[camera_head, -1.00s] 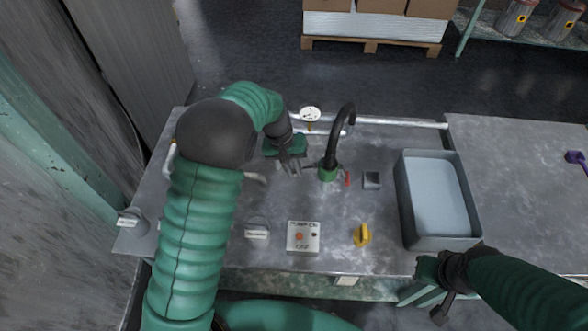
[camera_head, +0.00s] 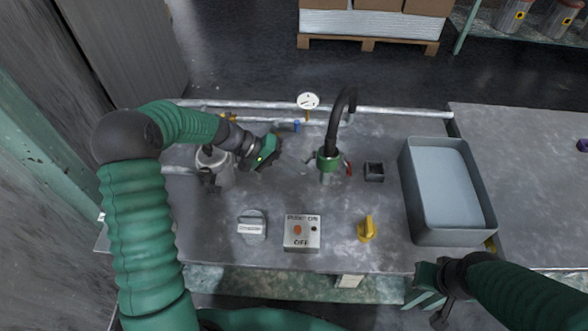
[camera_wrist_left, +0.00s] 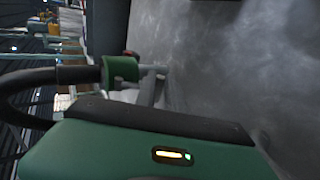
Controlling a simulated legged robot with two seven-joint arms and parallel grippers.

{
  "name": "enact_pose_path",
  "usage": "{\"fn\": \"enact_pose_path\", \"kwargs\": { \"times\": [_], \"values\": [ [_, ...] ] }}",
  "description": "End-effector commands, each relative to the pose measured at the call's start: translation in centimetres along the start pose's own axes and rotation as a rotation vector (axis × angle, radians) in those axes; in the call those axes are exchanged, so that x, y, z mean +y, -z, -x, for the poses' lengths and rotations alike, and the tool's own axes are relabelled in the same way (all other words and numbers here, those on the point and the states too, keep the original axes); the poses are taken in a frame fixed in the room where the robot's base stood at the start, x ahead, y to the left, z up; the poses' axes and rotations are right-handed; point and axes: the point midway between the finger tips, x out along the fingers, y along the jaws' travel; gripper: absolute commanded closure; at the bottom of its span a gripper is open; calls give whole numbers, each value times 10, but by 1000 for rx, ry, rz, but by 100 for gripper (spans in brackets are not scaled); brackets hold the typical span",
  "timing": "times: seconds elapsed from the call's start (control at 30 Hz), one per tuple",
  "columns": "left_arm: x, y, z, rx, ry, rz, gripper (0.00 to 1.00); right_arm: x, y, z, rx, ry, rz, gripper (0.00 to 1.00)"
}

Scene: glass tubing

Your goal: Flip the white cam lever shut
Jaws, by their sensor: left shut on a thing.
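The green coupling (camera_head: 328,160) stands upright at the foot of the curved black hose (camera_head: 340,115), right of my left gripper in the head view. A small pale lever, the white cam lever (camera_head: 310,158), sticks out from the coupling's left side; a red lever (camera_head: 348,168) is on its right side. My left gripper (camera_head: 276,155) reaches in from the left at the coupling. In the left wrist view the coupling (camera_wrist_left: 121,70) and a short pale lever (camera_wrist_left: 152,70) lie just beyond the narrow fingers, which look shut on the lever; the contact is small and blurred. My right gripper (camera_head: 440,290) is at the table's front edge, its fingers unclear.
A grey tub (camera_head: 408,200) stands right of the coupling. A switch box (camera_head: 302,232), a yellow knob (camera_head: 367,229) and a labelled grey knob (camera_head: 252,228) sit near the front. A gauge (camera_head: 308,101) and pipes run along the back.

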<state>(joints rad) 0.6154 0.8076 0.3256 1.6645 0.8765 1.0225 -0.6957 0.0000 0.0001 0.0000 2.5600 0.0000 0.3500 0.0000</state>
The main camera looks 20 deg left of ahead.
Motion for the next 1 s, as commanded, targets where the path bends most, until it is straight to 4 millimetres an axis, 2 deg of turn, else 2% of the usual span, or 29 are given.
{"fn": "enact_pose_path", "kwargs": {
  "times": [0.6, 0.63, 0.77, 0.8, 1.0],
  "values": [
    [-4, 0, -3, 0, -40, 3, 100, 0, -1, -5, 0, 0, 0, 100],
    [-4, 0, -3, -1, -40, 3, 83, 0, -1, -5, 0, 0, 0, 100],
    [-3, 0, -3, -1, -40, 2, 66, 0, -1, -5, 0, 0, 0, 100],
    [-3, 0, -3, -1, -41, 2, 64, 0, -1, -4, 0, 0, 0, 100],
    [-2, 0, -3, -1, -42, 1, 64, 0, -1, -4, 0, 0, 0, 100]
  ]
}}
